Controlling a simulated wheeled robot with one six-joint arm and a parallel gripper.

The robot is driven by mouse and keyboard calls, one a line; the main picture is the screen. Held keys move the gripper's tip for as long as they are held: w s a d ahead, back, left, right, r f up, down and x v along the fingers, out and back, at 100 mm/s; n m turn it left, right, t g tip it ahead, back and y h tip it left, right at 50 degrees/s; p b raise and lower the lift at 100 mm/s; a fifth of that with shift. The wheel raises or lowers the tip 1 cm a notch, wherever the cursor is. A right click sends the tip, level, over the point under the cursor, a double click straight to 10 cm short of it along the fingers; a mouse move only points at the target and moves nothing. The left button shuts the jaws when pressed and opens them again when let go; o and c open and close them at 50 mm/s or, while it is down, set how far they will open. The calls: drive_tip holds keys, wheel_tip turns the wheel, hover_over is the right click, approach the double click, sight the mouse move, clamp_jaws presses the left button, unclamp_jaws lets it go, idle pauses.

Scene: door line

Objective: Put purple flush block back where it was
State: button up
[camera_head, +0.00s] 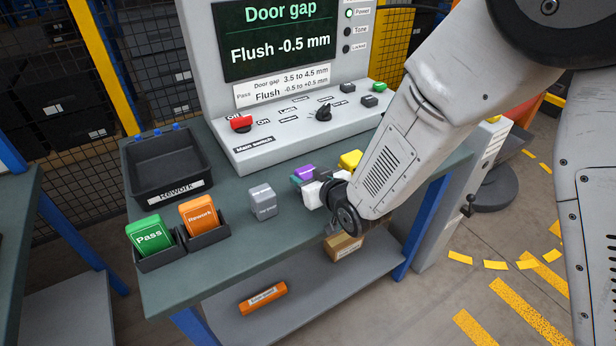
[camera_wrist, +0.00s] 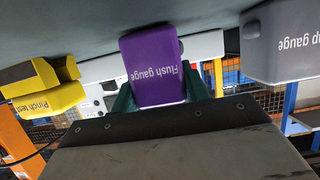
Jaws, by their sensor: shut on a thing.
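The purple flush block (camera_head: 303,172) is over the bench top, between the grey gauge block (camera_head: 263,202) and the yellow block (camera_head: 350,160). In the wrist view the purple block (camera_wrist: 153,66) reads "Flush gauge" and sits between the teal fingers of my gripper (camera_wrist: 160,92). My gripper (camera_head: 306,181) is shut on it. In the head view my gripper partly hides the block. The block's top edge in the wrist view meets the dark bench surface (camera_wrist: 80,22); I cannot tell whether it rests on it or is just above.
The grey gauge block (camera_wrist: 283,42) and yellow pinch test block (camera_wrist: 42,88) flank the purple one closely. The console (camera_head: 290,135) stands behind. A black rework bin (camera_head: 165,160), a green Pass block (camera_head: 149,235) and an orange Rework block (camera_head: 199,215) are at left.

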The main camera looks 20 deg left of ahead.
drive_tip(key=shift+f, duration=0.15)
drive_tip(key=o, duration=1.2)
drive_tip(key=shift+s+d+r, duration=0.15)
drive_tip(key=shift+d+r, duration=0.05)
drive_tip(key=shift+r, duration=0.05)
drive_tip(key=v, duration=1.1)
drive_tip(key=shift+s+d+r, duration=0.1)
drive_tip(key=shift+d+r, duration=0.05)
drive_tip(key=shift+d, duration=0.05)
